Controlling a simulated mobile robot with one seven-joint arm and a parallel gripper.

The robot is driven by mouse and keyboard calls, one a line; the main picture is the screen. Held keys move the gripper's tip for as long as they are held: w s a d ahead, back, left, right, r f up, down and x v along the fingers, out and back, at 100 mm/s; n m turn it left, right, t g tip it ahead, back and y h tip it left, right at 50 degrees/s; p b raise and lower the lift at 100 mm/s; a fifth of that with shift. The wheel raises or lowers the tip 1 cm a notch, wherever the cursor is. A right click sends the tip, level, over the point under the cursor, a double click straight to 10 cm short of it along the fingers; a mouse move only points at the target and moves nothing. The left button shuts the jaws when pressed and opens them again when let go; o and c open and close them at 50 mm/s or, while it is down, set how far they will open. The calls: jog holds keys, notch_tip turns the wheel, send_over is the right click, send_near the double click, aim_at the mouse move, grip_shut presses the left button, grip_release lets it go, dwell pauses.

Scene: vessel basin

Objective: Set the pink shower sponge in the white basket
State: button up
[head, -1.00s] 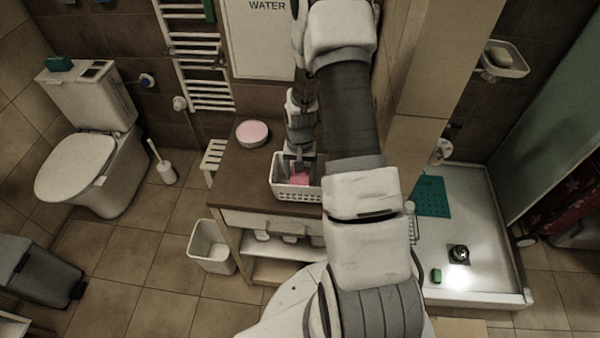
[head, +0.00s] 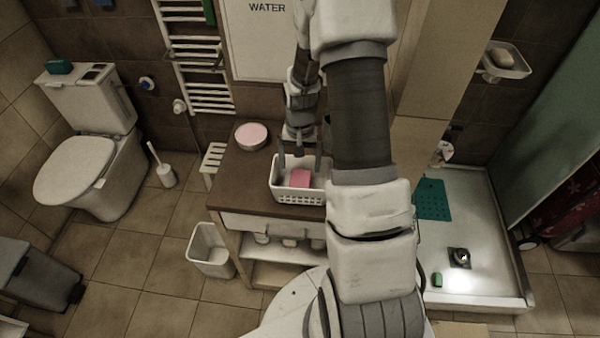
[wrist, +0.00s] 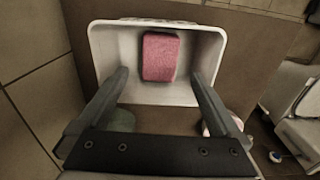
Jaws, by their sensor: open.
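The pink shower sponge (head: 300,179) lies inside the white basket (head: 296,195) on the brown cabinet top. In the wrist view the sponge (wrist: 160,57) rests on the basket floor, near the far wall of the basket (wrist: 105,50). My gripper (head: 300,158) is open and empty above the basket. In the wrist view its two fingers (wrist: 160,78) are spread wide, apart from the sponge. My arm hides the right end of the basket in the head view.
A round pink-topped container (head: 251,136) stands on the cabinet top (head: 238,170) behind and left of the basket. A white bin (head: 210,250) stands on the floor at left. A toilet (head: 88,150) is at far left, a shower tray (head: 480,215) at right.

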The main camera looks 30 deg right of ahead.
notch_tip(320, 180, up, 6)
notch_tip(320, 180, up, 15)
jog(key=n+t, duration=0.2)
jog(key=n, duration=0.1)
send_over(300, 180)
jog(key=s+a, duration=0.5)
jog(key=a, duration=0.1)
jog(key=s+a+r+n+t, duration=0.1)
jog(key=s+a+r+n, duration=0.1)
jog(key=s, duration=0.4)
jog(key=s+a+r+n+t+b, duration=0.1)
jog(key=s+a+r+t, duration=0.1)
jog(key=s+a+r, duration=0.2)
jog(key=shift+s+a+r+n+t, duration=0.2)
jog(key=shift+s+r+n+t, duration=0.15)
jog(key=shift+s+r, duration=1.3)
